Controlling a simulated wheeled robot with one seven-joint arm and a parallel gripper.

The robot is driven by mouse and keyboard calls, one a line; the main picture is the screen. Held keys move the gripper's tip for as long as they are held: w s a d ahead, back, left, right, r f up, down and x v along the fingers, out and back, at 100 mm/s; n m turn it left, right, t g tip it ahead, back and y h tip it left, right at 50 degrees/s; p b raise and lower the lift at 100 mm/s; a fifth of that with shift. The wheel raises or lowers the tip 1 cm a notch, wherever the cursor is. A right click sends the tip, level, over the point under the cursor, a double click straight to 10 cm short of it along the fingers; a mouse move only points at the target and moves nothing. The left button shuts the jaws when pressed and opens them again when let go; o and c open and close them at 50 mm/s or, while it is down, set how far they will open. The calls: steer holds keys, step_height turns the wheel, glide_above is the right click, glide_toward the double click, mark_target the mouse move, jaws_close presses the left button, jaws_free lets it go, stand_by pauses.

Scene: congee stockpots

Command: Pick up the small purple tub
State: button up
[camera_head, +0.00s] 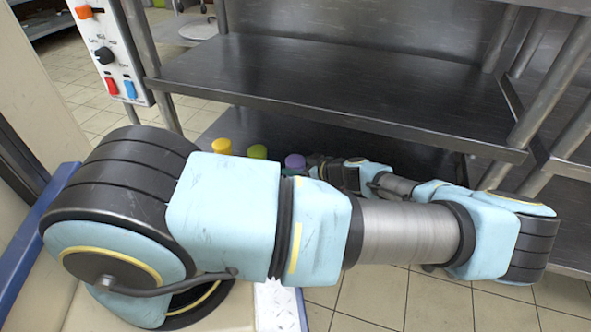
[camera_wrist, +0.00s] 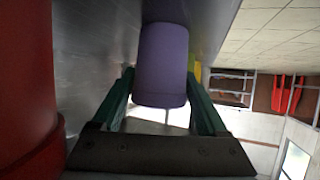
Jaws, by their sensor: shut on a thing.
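The small purple tub (camera_wrist: 162,52) stands between the two green fingers of my gripper (camera_wrist: 160,88) in the wrist view. The fingers are shut on its sides. In the head view the top of the purple tub (camera_head: 294,161) shows on the lower shelf level, just above my arm. My arm hides most of its body there, and the gripper is hard to make out. I cannot tell whether the tub touches the shelf.
A yellow-topped tub (camera_head: 221,146) and a green-topped tub (camera_head: 257,152) stand left of the purple one. A large red object (camera_wrist: 25,90) is close on the left in the wrist view. A steel upper shelf (camera_head: 330,85) overhangs the lower shelf.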

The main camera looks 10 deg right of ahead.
steer(key=c, duration=0.4)
steer(key=shift+r, duration=0.1)
steer(key=shift+c, duration=0.2)
